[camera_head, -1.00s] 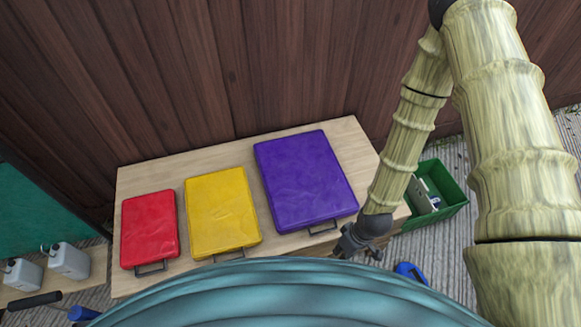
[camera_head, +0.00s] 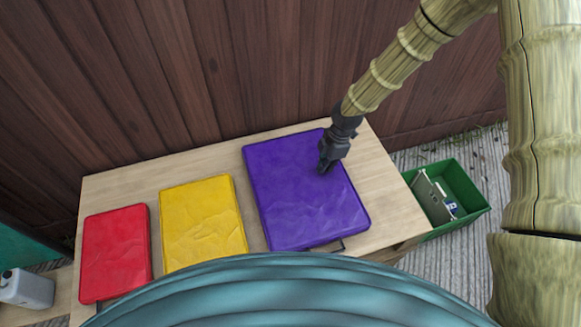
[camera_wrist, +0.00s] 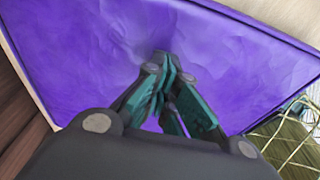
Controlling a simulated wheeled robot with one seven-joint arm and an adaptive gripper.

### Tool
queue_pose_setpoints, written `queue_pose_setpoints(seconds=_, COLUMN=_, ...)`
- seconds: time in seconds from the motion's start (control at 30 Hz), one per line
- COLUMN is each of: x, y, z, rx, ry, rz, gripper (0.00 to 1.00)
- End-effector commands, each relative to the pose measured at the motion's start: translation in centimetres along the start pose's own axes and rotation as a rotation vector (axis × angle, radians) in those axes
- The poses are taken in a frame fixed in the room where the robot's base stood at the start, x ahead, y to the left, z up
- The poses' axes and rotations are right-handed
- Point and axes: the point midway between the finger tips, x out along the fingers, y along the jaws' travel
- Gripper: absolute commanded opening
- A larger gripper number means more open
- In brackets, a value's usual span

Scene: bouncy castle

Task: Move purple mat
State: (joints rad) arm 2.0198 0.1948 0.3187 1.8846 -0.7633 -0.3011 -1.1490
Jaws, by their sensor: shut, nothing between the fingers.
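My gripper (camera_head: 323,169) is over the mat's upper right part in the head view, fingers pointing down. In the wrist view the purple mat (camera_wrist: 90,50) fills most of the picture, and my gripper's fingers (camera_wrist: 168,62) are together with nothing between them. The tips are at or just above the mat's surface; I cannot tell whether they touch.
A yellow mat (camera_head: 203,222) and a red mat (camera_head: 115,255) lie to the left on the table (camera_head: 385,205). A green crate (camera_head: 470,188) stands on the floor at the right. A wooden wall (camera_head: 230,70) rises behind. A grey-white jug (camera_head: 27,289) is at lower left.

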Motion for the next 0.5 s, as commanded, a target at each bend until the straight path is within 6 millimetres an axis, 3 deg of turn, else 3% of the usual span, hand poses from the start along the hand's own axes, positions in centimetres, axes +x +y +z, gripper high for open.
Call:
queue_pose_setpoints(seconds=0.23, x=0.4, y=0.2, z=-0.7, rx=-0.014, ry=-0.004, rz=0.0, gripper=0.0)
queue_pose_setpoints(seconds=0.5, x=1.0, y=0.1, z=-4.2, rx=-0.015, ry=-0.004, rz=-0.001, gripper=0.0)
